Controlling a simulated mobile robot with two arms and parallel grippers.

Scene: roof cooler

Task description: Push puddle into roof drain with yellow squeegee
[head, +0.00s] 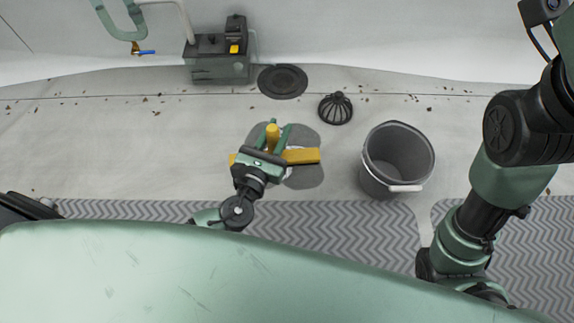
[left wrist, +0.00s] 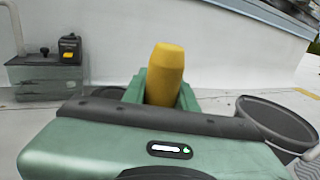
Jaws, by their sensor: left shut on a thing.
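My left gripper (head: 273,140) is shut on the upright handle of the yellow squeegee (head: 303,156). The squeegee's wide yellow head sits low, crosswise over the puddle, and sticks out to both sides of the gripper. In the left wrist view the yellow handle (left wrist: 165,73) rises between the green fingers. The puddle (head: 305,177) is a dark grey wet patch on the pale roof, showing behind and in front of the squeegee head. The roof drain (head: 282,81) is a dark round fitting just beyond the puddle. My right gripper is not in view; only its arm shows at right.
A black dome strainer (head: 335,108) stands right of the drain. A grey bucket (head: 367,174) stands right of the puddle. A grey-green box unit (head: 219,69) with a pipe stands at the back left by the white wall. Zigzag mats (head: 340,222) lie in front. Small leaves are scattered about.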

